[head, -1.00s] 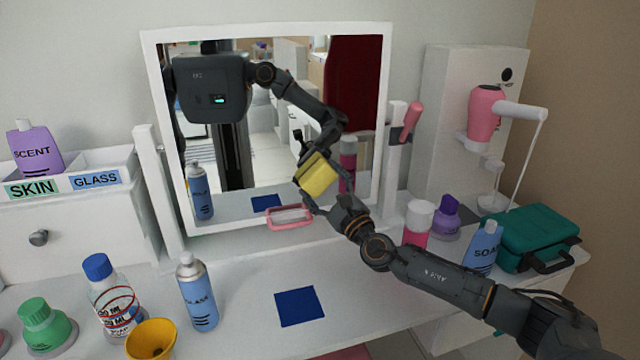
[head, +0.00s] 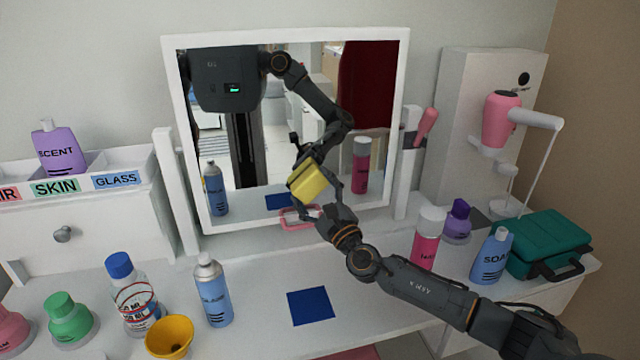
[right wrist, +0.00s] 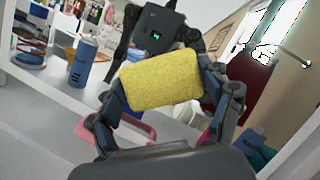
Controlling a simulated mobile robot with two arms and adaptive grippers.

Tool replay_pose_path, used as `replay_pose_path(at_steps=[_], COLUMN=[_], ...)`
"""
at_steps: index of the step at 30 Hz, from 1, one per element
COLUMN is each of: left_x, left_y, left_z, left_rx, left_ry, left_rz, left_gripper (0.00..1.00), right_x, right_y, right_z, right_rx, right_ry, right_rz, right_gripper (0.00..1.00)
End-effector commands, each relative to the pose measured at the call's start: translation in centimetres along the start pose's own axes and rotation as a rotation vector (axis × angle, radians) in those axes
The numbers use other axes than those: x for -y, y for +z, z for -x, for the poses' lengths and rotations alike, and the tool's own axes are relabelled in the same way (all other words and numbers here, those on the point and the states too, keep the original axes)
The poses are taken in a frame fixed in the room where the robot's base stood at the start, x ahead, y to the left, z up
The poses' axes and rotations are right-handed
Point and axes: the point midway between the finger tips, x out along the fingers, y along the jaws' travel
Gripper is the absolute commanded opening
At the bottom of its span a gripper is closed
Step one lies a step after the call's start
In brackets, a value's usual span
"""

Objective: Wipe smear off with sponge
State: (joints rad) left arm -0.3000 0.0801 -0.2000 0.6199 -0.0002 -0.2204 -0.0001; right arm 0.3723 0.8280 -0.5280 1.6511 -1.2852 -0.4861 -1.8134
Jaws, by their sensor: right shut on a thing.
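My right gripper (head: 316,188) is shut on the yellow sponge (head: 306,182) and holds it in front of the lower middle of the mirror (head: 285,120). The white-framed mirror stands tilted on the dresser. In the right wrist view the sponge (right wrist: 160,80) sits between both fingers, its broad face toward the mirror glass. I cannot tell whether it touches the glass. No smear can be made out on the visible glass; the sponge and gripper hide part of it. My reflected arm shows behind the sponge. My left gripper is not in view.
A pink-rimmed dish (head: 290,224) lies below the sponge. A pink bottle (head: 426,245), soap bottle (head: 491,258) and teal case (head: 548,243) stand right.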

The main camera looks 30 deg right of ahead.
Motion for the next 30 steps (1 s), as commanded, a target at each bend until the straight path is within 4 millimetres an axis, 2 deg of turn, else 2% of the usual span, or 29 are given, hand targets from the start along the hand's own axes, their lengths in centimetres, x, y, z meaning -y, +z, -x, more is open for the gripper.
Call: replay_pose_path(at_steps=[3, 11, 21, 30], left_x=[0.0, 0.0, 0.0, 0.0], left_y=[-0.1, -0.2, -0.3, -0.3], left_z=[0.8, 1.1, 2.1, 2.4], left_rx=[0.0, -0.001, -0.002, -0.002], left_ry=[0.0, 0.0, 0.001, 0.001], left_rz=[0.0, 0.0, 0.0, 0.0], left_gripper=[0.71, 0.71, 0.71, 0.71], right_x=[-0.6, -1.4, -3.3, -4.3], right_y=[0.9, 1.3, 3.0, 3.7], right_z=[-0.3, -0.5, -1.5, -1.8], right_rx=[0.0, -0.001, 0.0, 0.0], right_ry=[-0.001, -0.002, -0.003, 0.0], right_rz=[-0.001, -0.001, -0.001, -0.001], right_gripper=[0.45, 0.45, 0.45, 0.45])
